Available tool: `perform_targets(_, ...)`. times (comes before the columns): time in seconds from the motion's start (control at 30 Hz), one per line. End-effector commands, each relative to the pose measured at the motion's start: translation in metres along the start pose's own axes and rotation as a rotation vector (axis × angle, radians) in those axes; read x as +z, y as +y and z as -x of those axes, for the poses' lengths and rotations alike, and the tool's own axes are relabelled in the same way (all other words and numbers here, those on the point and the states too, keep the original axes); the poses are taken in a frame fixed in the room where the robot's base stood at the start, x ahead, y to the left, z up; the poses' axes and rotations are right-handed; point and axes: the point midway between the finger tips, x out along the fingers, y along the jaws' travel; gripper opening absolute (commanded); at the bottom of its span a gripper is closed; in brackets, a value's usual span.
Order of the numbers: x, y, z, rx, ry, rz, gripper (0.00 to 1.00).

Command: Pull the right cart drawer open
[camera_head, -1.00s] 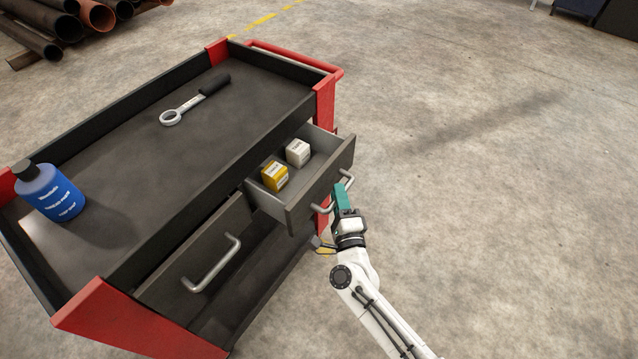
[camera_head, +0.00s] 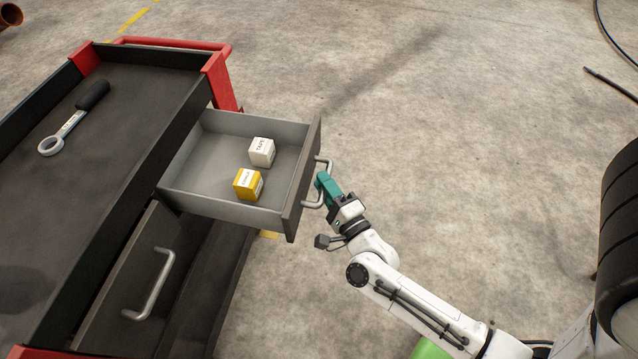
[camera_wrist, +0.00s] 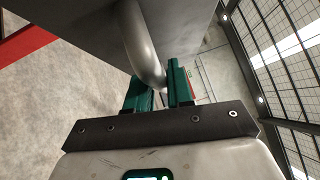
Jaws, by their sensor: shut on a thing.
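The right cart drawer (camera_head: 222,211) stands well out from the cart, with its grey inside showing. A yellow box (camera_head: 247,184) and a white box (camera_head: 261,152) sit in it. My gripper (camera_head: 324,184) is shut on the drawer's silver handle (camera_head: 326,167) at the drawer front. In the wrist view the green fingers (camera_wrist: 159,92) are on both sides of the bar of the handle (camera_wrist: 139,40). The left drawer (camera_head: 118,268) with its own handle (camera_head: 157,285) is closed.
A wrench with a black grip (camera_head: 68,130) lies on the cart top (camera_head: 130,88). A large black tyre-like object (camera_head: 620,235) stands at the right edge. A dark hose (camera_head: 611,82) lies on the floor at upper right. The floor beyond the drawer is clear.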

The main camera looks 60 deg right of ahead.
Motion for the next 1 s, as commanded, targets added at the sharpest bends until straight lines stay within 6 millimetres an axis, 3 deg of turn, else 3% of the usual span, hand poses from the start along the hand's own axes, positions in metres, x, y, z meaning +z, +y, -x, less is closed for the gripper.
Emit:
perform_targets(0.23, 0.0, 0.002, 0.001, 0.004, -0.001, 0.0, 0.0)
perform_targets(0.27, 0.0, 0.002, 0.001, 0.004, -0.001, 0.0, 0.22)
perform_targets(0.47, 0.0, 0.001, 0.0, 0.003, -0.001, 0.0, 0.41)
perform_targets(0.77, 0.0, 0.001, 0.004, 0.002, 0.0, 0.0, 0.41)
perform_targets(1.0, -0.001, 0.004, 0.04, 0.006, 0.0, 0.001, 0.41)
